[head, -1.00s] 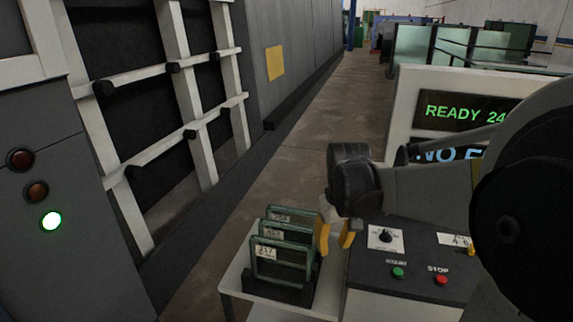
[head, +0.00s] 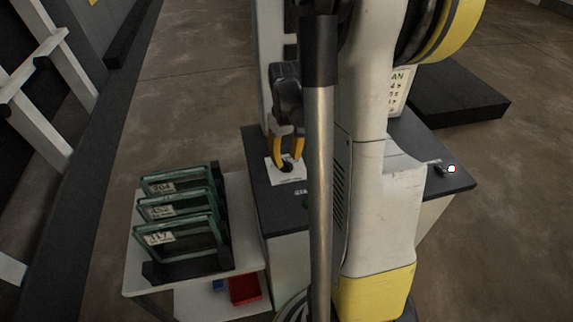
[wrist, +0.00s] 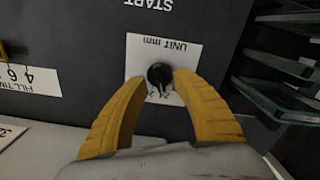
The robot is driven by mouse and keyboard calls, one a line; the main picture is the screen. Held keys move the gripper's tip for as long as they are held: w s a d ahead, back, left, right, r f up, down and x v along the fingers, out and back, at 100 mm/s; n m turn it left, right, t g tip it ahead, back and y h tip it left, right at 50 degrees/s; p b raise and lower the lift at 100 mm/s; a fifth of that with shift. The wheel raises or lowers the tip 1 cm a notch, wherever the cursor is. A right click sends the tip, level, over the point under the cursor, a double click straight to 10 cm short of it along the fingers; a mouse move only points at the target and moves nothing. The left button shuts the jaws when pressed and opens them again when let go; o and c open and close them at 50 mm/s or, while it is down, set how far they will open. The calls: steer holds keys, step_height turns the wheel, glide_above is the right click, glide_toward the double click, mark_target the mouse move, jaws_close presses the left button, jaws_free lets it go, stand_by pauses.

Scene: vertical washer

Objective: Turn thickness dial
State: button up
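The thickness dial is a small black knob (wrist: 159,74) on a white plate marked "UNIT mm" (wrist: 182,48), on the dark panel top. In the head view the dial (head: 286,167) sits just below my fingertips. My gripper (wrist: 160,78) has two yellow fingers, parted, one at each side of the knob. In the head view my gripper (head: 287,155) points down over the plate. The gaps beside the knob are very small, and I cannot tell whether the fingers touch it. The dial's pointer and numbers are partly hidden by the fingers.
A white cart (head: 243,205) with several framed glass panes (head: 176,208) stands left of the panel. A red bin (head: 245,288) is on its lower shelf. A "FILL TIM" plate (wrist: 28,74) lies left in the wrist view. My arm hides part of the panel.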

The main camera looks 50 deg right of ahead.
steer(key=shift+f, duration=0.95)
jaws_close()
